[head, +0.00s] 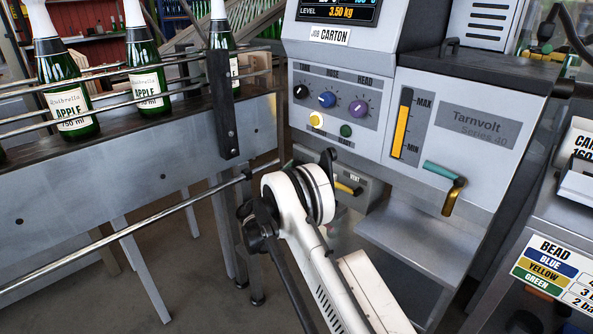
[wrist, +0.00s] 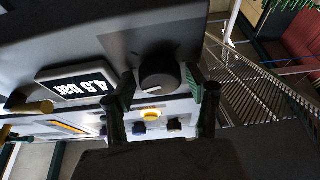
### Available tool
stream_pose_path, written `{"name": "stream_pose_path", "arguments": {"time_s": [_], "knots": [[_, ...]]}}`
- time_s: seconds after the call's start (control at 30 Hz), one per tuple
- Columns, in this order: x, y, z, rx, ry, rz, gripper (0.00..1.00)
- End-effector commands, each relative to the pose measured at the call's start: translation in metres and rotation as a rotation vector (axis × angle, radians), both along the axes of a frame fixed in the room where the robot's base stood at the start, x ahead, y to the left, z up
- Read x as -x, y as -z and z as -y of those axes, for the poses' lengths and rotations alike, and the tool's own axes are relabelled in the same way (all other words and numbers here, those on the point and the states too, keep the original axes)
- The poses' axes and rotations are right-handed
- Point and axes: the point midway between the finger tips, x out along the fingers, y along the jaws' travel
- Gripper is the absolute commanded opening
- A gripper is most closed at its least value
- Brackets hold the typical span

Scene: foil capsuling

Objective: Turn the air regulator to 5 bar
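The air regulator shows in the wrist view as a dark round knob (wrist: 160,72) with a white mark on its face. Beside it a black display (wrist: 76,85), upside down in this view, reads 4.5 bar. My gripper (wrist: 162,80) is open, with one finger on each side of the knob. A narrow gap seems to show at each side, though contact is hard to judge. In the head view my white wrist hides the regulator and most of the gripper.
A yellow vent lever (head: 348,188) sits close by on the lower panel. Above it are coloured knobs (head: 327,99) and a level gauge (head: 402,123). A conveyor with green bottles (head: 147,85) and guide rails runs at left. A metal shelf (head: 415,235) juts out at right.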

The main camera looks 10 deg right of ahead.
Motion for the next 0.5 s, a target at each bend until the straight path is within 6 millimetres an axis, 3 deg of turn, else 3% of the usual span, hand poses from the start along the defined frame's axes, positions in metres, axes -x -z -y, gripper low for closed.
{"name": "stream_pose_path", "arguments": {"time_s": [0.33,0.5], "knots": [[0.001,0.0,-0.002,0.001,-0.001,0.0,0.59],[0.009,0.007,-0.016,0.001,-0.004,0.0,0.59]]}}
